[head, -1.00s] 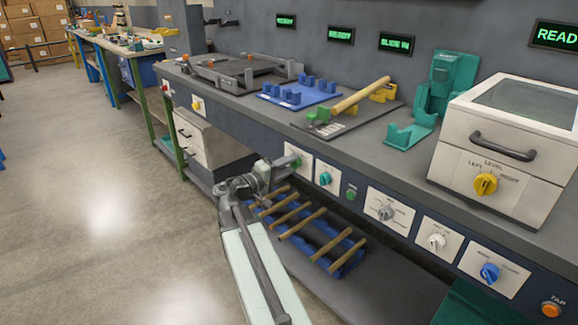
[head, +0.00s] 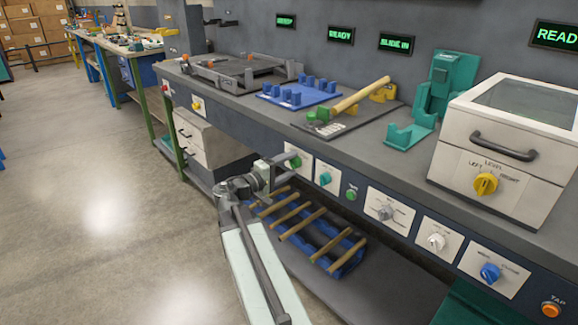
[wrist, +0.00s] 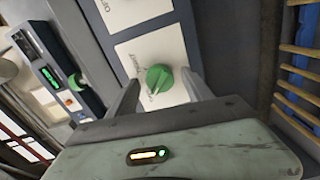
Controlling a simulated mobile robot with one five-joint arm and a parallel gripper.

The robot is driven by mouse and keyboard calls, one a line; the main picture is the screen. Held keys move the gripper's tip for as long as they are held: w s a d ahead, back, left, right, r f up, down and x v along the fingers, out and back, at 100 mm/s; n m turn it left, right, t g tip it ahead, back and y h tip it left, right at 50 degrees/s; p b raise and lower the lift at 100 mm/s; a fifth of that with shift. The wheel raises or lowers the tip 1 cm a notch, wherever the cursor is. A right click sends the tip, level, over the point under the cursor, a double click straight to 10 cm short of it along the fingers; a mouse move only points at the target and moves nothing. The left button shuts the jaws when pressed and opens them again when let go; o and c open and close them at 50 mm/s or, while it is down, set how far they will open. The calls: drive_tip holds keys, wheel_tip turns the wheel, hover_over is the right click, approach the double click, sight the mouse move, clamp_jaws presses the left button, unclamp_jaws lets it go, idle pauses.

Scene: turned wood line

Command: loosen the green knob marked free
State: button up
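A green knob (wrist: 159,79) sits on a white plate (wrist: 140,48) on the bench's front panel. The plate's lettering is too small to read surely. In the wrist view my gripper (wrist: 160,84) is open, with one finger on each side of the knob and visible gaps between. The knob looks ungripped. In the head view my gripper (head: 280,168) is at the panel, close to the green knob (head: 294,161) and partly overlapping its plate.
A teal knob (head: 325,178) and a green button (head: 351,194) are just right on the panel. A blue rack (head: 340,262) with several wooden rods lies on the shelf below my gripper. The bench edge overhangs the panel. Floor at left is clear.

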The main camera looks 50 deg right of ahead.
drive_tip(key=a, duration=0.7)
drive_tip(key=shift+w+a, duration=0.3)
drive_tip(key=shift+a, duration=0.1)
